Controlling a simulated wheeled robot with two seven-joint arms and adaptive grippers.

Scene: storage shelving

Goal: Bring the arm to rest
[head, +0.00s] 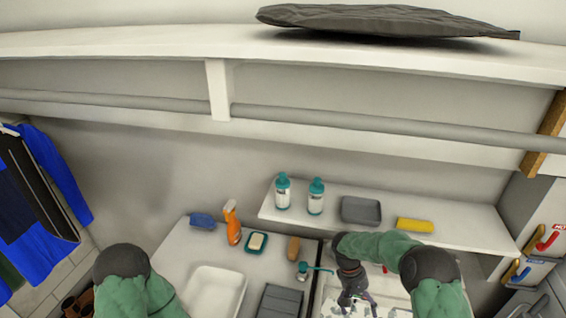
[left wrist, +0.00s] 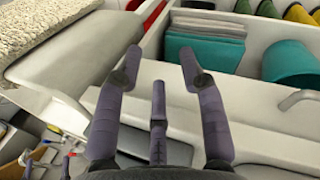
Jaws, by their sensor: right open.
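My right arm (head: 395,250), in green sleeves with dark joints, reaches in from the lower right of the head view. Its gripper (head: 357,300) is open and points down over a pale tray or basin at the bottom edge. I see nothing held in it. My left arm (head: 130,285) shows at the lower left, with its gripper outside the head view. In the left wrist view, my left gripper (left wrist: 160,68) has its dark fingers spread apart and empty, in front of a white drawer or cabinet front.
A low shelf holds two teal-capped bottles (head: 299,195), a grey tray (head: 361,210) and a yellow item (head: 415,225). An orange spray bottle (head: 232,223), soap dish (head: 256,242) and white basin (head: 214,290) are on the counter. The left wrist view shows folded teal cloths (left wrist: 204,50).

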